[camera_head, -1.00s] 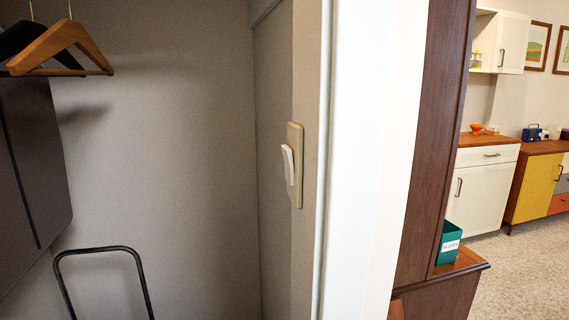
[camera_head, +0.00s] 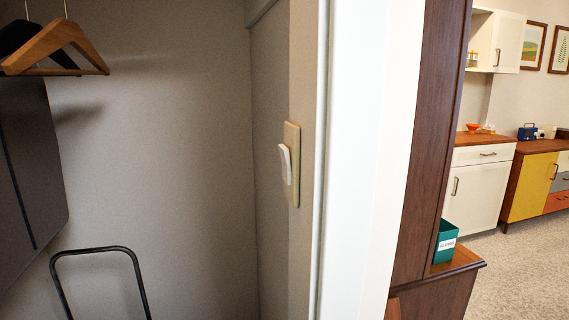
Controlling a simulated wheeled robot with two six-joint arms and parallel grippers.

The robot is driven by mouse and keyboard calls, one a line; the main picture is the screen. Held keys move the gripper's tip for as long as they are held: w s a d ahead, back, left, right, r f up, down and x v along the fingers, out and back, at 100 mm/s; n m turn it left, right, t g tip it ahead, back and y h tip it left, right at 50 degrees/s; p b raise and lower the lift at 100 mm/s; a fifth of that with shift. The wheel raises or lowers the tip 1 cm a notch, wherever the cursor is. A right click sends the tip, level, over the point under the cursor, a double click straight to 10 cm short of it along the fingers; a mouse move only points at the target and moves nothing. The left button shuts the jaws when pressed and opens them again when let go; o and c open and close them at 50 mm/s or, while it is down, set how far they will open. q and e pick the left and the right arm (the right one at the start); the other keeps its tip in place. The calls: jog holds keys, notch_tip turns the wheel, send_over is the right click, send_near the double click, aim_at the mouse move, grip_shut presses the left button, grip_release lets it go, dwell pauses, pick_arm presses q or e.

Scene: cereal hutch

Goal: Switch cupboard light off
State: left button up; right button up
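The light switch is a white rocker (camera_head: 285,164) on a beige wall plate (camera_head: 293,190). It is on the inner side wall of the cupboard, just left of the white door frame. The rocker stands out at a tilt from its plate. The cupboard's inside looks lit, but no lamp is in view. Neither of my grippers shows in the head view.
The white door frame (camera_head: 365,160) stands right of the switch. A brown wooden cabinet (camera_head: 432,140) with a green box (camera_head: 446,243) stands right of the frame. Floor (camera_head: 525,265) is clear at the far right.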

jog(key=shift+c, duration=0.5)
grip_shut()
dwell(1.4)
